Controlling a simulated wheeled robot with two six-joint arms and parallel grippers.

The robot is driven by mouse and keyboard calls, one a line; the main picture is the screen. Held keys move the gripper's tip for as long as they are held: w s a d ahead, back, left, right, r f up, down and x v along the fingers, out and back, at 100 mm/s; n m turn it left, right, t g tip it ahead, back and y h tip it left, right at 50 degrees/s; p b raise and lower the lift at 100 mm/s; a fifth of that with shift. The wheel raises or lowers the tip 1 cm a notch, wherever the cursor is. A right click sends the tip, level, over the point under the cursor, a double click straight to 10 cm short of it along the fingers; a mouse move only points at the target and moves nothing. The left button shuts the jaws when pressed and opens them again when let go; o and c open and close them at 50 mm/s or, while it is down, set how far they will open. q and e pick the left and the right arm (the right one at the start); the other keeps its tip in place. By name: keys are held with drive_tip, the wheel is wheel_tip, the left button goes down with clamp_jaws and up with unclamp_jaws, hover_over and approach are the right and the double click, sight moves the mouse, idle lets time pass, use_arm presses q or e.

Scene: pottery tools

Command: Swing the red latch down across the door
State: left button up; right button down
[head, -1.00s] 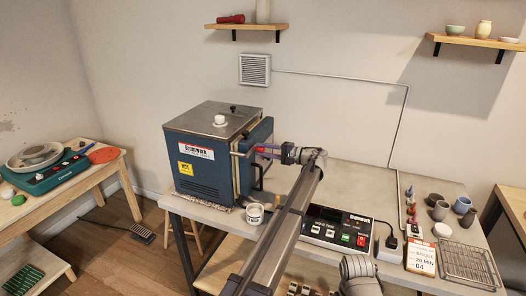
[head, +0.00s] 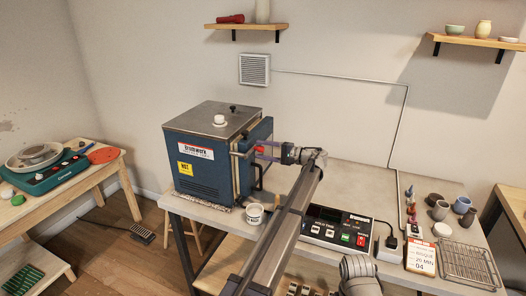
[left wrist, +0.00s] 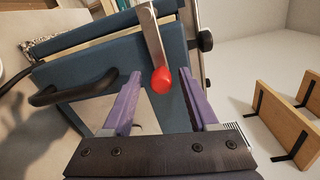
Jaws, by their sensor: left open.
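The blue kiln (head: 205,165) stands on the bench, and its door (head: 256,160) is on its right side. The latch is a flat metal bar with a red knob (head: 260,149); in the left wrist view the bar (left wrist: 151,35) runs down from the top edge to the red knob (left wrist: 161,80). My left gripper (head: 264,150) is open at the door, and its purple fingers stand on either side of the knob. In the left wrist view the open left gripper (left wrist: 159,76) has gaps beside the knob. My right gripper is not in view.
A black door handle (left wrist: 75,92) curves out left of the fingers in the left wrist view. A white tub (head: 255,214) sits on the bench before the kiln. The control box (head: 336,228) lies right of my left arm. A wire rack (head: 468,263) is farther right.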

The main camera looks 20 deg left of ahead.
use_arm(q)
drive_tip(key=shift+d, duration=0.1)
drive_tip(key=d, duration=0.7)
drive_tip(key=shift+s+d+r, duration=0.15)
drive_tip(key=shift+d, duration=0.1)
